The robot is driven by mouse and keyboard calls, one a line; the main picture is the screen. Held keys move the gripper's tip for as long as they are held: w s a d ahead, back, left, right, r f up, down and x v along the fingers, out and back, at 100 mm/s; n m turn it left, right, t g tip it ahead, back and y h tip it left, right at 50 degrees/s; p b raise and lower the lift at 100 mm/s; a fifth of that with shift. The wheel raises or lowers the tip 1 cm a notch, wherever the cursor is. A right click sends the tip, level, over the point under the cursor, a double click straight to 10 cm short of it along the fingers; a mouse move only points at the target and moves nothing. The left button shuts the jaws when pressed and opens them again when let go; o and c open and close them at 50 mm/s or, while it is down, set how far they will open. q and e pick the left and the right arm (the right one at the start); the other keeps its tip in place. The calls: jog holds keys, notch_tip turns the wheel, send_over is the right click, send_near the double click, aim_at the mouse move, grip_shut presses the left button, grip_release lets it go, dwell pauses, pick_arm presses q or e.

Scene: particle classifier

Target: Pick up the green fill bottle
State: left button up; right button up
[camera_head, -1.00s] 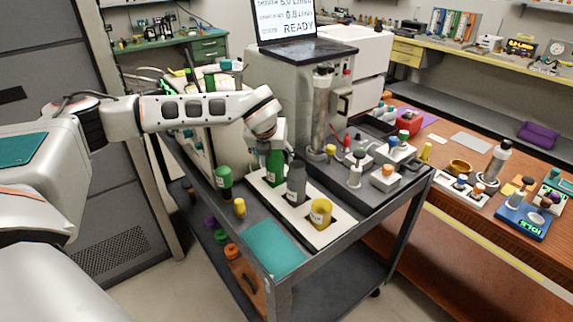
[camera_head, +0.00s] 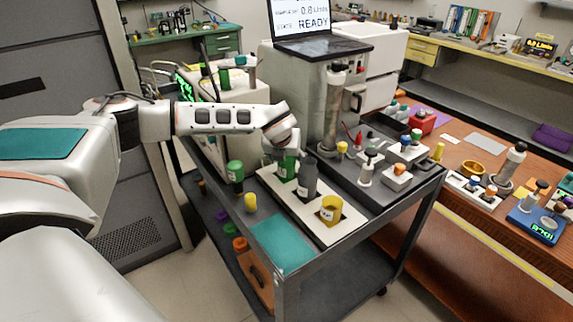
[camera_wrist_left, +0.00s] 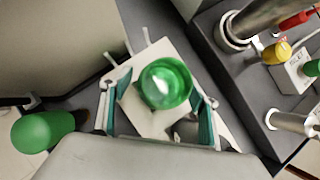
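A green bottle (camera_head: 289,168) stands upright at the far end of a white rack (camera_head: 298,212) on the cart. My left gripper (camera_head: 288,151) is over its upper part and hides some of it. In the left wrist view the green bottle (camera_wrist_left: 165,84) is seen from above, between the spread fingers of my left gripper (camera_wrist_left: 162,105). Gaps show between the bottle and both finger pads. A second green bottle (camera_head: 236,176) stands on the cart, left of the rack; it also shows in the wrist view (camera_wrist_left: 42,131). My right gripper is not in view.
A grey bottle (camera_head: 308,180) and a yellow cup (camera_head: 331,210) share the rack, the grey one close to my gripper. A small yellow bottle (camera_head: 251,203) and a teal mat (camera_head: 284,243) are nearer on the cart. A metal column (camera_head: 333,110) rises at the right.

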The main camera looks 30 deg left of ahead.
pick_arm(q)
jog(key=c, duration=1.2)
jog(key=shift+c, duration=0.2)
jog(key=shift+r, duration=0.1)
